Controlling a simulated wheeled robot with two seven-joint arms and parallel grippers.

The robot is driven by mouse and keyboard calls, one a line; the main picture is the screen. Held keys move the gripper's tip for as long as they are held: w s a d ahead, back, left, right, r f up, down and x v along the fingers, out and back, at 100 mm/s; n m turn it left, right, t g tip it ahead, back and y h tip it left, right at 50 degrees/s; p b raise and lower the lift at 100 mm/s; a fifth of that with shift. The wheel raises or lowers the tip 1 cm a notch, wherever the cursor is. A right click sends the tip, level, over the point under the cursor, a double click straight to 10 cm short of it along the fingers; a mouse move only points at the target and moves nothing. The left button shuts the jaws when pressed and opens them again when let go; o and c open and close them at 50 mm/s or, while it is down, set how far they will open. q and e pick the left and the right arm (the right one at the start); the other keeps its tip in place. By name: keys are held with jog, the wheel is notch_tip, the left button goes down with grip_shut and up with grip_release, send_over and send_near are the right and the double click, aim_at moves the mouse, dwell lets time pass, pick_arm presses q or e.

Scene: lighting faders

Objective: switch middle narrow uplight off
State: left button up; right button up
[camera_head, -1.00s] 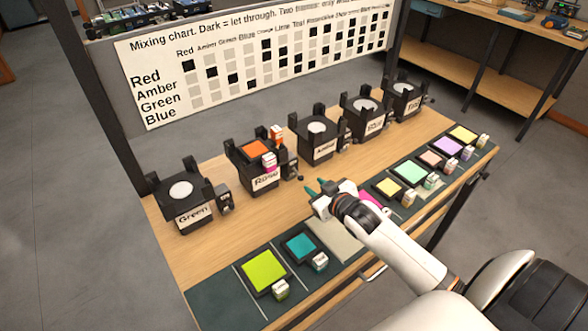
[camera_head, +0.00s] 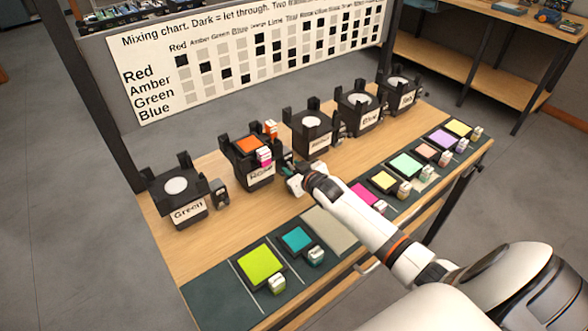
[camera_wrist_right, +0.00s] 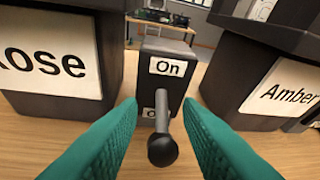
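The Rose uplight (camera_head: 256,165) is a black box with an orange filter on top and orange and magenta tags. It stands second from the left in a row of several uplights. Its neighbour, the Amber uplight (camera_head: 313,132), has a white round lens. A dark switch box (camera_wrist_right: 172,80) stands between them in the right wrist view, with "On" at its top and a mostly hidden label lower down. Its ball-ended lever (camera_wrist_right: 162,150) points toward the camera. My right gripper (camera_head: 288,168) is open, its green fingers on either side of the lever, with gaps showing. My left gripper is out of view.
The Green uplight (camera_head: 179,201) stands at the left with its own switch (camera_head: 220,192). The Blue uplight (camera_head: 359,108) and another stand to the right. Colored filters, including a lime one (camera_head: 259,263), lie along the front. A mixing chart (camera_head: 250,62) hangs behind.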

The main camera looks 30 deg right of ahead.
grip_shut()
jog(key=shift+f+t+b, duration=0.5)
jog(key=shift+f+b, duration=0.1)
jog(key=shift+b, duration=0.4)
jog(key=shift+a+r+t+b, duration=0.1)
jog(key=shift+t+b, duration=0.3)
jog(key=shift+b, duration=0.05)
jog(key=shift+s, duration=0.1)
jog(key=shift+c, duration=0.3)
grip_release()
jog(key=shift+o, duration=0.3)
jog(key=p+v, duration=0.1)
jog(key=v, duration=1.1)
